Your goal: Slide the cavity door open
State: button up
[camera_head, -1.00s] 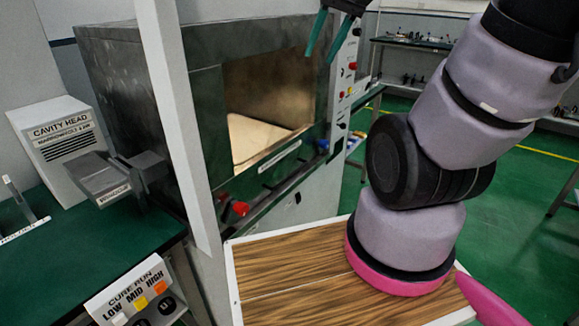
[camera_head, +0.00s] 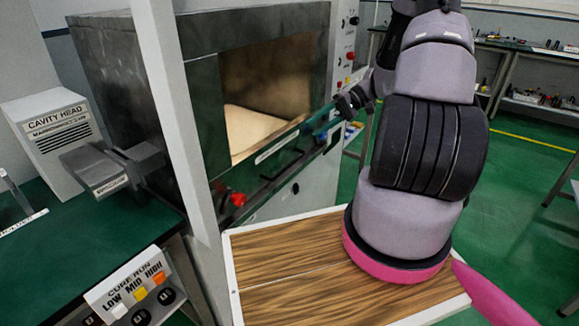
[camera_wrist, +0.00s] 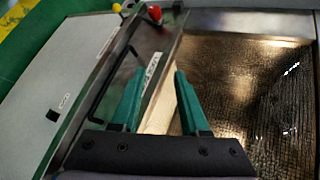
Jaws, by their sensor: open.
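The cavity (camera_head: 268,85) is a dark metal box with a lit brown opening and a pale floor inside. I cannot clearly make out a separate door panel across the opening. A dark green labelled strip (camera_head: 285,148) runs along the lower front edge, with a dark bar (camera_head: 262,184) below it. My gripper (camera_head: 311,125) is at the right end of that strip, by the lower right corner of the opening. In the wrist view my gripper (camera_wrist: 160,72) has its two green fingers apart, with the label and a pale strip behind them. Nothing is held; contact cannot be told.
A red knob (camera_head: 237,199) sticks out at the lower left of the front. Switches and a red button (camera_head: 350,56) are on the right panel. A white post (camera_head: 176,120) stands at the left front. The cavity head (camera_head: 52,128) sits on the green bench at left.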

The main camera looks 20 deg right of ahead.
notch_tip(320, 180, down, 11)
jog(key=d+m+t+y, duration=0.1)
jog(key=d+t+y, duration=0.1)
jog(key=t+y, duration=0.2)
jog(key=m+t+y, duration=0.1)
jog(key=m+t, duration=0.2)
jog(key=t, duration=0.4)
send_near(290, 164)
jog(key=shift+g, duration=0.3)
jog(key=x, duration=1)
jog(key=shift+w+f, duration=0.15)
grip_shut()
